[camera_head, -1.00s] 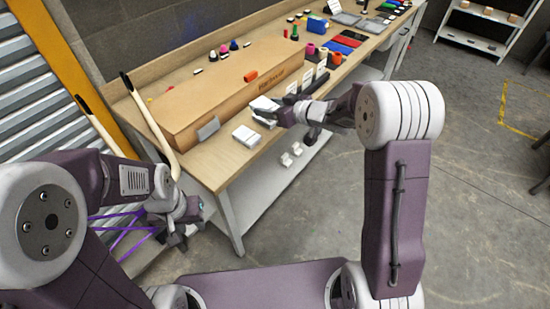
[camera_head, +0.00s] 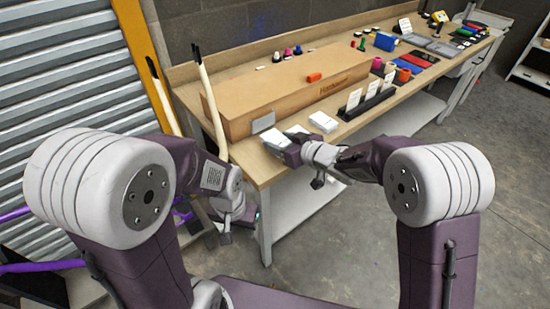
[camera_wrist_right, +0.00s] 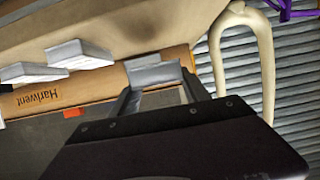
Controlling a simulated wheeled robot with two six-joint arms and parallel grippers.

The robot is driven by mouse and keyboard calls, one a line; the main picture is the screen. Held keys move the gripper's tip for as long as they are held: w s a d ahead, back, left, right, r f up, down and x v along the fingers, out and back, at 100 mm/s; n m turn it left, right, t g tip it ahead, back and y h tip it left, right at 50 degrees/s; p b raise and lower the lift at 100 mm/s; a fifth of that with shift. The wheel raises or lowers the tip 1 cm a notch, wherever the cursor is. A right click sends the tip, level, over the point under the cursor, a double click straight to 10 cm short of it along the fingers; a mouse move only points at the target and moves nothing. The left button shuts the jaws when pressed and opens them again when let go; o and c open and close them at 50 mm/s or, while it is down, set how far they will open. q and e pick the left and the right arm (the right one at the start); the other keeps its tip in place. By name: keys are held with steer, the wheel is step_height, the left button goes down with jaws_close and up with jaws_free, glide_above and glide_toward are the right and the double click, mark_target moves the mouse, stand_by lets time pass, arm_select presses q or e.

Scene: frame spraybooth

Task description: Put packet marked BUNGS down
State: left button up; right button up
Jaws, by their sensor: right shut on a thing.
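My right gripper (camera_head: 287,149) is shut on a white packet (camera_head: 274,143) at the near edge of the workbench, left of the card rack. The packet's marking is too small to read, and I cannot tell whether it touches the bench top. In the right wrist view my two dark fingers (camera_wrist_right: 158,92) reach forward; a grey piece shows between them, and I cannot tell if it is the packet. Other white packets lie close by, one at the rack's left end (camera_head: 323,122) and one just behind my gripper (camera_head: 298,130). My left gripper (camera_head: 233,222) hangs low, left of the bench; its jaws are unclear.
A black rack with white cards (camera_head: 368,103) stands to the right. Long pale handles (camera_head: 209,100) lean at the bench's left end. Floor at the right is clear.

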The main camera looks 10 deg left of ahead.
mark_target(271, 161)
steer(key=a, duration=0.1)
steer(key=f, duration=0.1)
steer(key=a, duration=0.1)
steer(key=shift+s+a+f, duration=0.2)
steer(key=shift+a+f, duration=0.05)
steer(key=shift+a, duration=0.1)
step_height(271, 161, down, 4)
steer(key=shift+f+b, duration=0.1)
steer(key=shift+b, duration=0.85)
steer(key=shift+d, duration=0.1)
steer(key=o, duration=1.4)
